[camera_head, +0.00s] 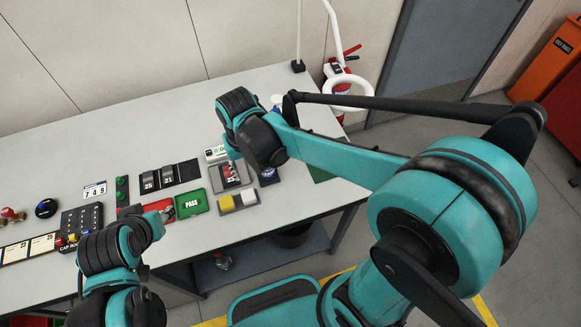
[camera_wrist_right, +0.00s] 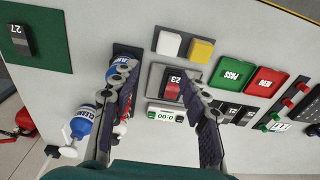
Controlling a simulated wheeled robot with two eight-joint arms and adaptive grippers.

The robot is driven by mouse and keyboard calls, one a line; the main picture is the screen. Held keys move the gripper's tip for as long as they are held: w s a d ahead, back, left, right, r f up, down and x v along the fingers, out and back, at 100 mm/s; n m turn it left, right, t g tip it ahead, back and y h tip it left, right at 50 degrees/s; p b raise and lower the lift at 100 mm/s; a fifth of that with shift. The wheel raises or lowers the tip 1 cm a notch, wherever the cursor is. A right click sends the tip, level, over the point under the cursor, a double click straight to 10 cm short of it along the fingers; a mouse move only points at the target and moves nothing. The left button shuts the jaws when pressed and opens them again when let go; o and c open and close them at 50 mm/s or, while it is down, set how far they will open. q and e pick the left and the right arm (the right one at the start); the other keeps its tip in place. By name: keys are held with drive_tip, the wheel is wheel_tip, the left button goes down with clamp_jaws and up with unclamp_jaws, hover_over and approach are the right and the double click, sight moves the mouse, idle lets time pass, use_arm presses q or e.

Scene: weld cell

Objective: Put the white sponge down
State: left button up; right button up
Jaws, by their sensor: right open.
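A white block, which looks like the white sponge (camera_wrist_right: 168,44), lies in a dark tray beside a yellow block (camera_wrist_right: 200,51). In the head view the white sponge (camera_head: 249,197) sits to the right of the yellow block (camera_head: 226,203). My right gripper (camera_wrist_right: 155,78) is open, its two fingers apart with nothing held between them. It is over the table beside the sponge tray, and the sponge is outside the fingers. In the head view my right wrist hides most of this gripper.
A grey tray with a red item marked 23 (camera_wrist_right: 172,86) lies below the right fingers. A blue-labelled bottle (camera_wrist_right: 82,122) stands near them. The green PASS tray (camera_head: 191,203) and a red tray (camera_wrist_right: 266,82) are close by. The table's front edge (camera_head: 300,217) is near.

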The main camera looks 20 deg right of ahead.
drive_tip(key=s+d+r+t, duration=0.2)
drive_tip(key=s+d+t, duration=0.1)
drive_tip(key=d, duration=0.3)
drive_tip(key=s+d+r+t, duration=0.3)
drive_tip(key=s+d, duration=0.2)
drive_tip(key=d, duration=0.1)
drive_tip(key=shift+s+d+r, duration=0.15)
drive_tip(key=shift+s+r, duration=0.05)
drive_tip(key=shift+r, duration=0.15)
wheel_tip(320, 180, down, 5)
drive_tip(key=b, duration=0.5)
drive_tip(key=shift+f, duration=0.1)
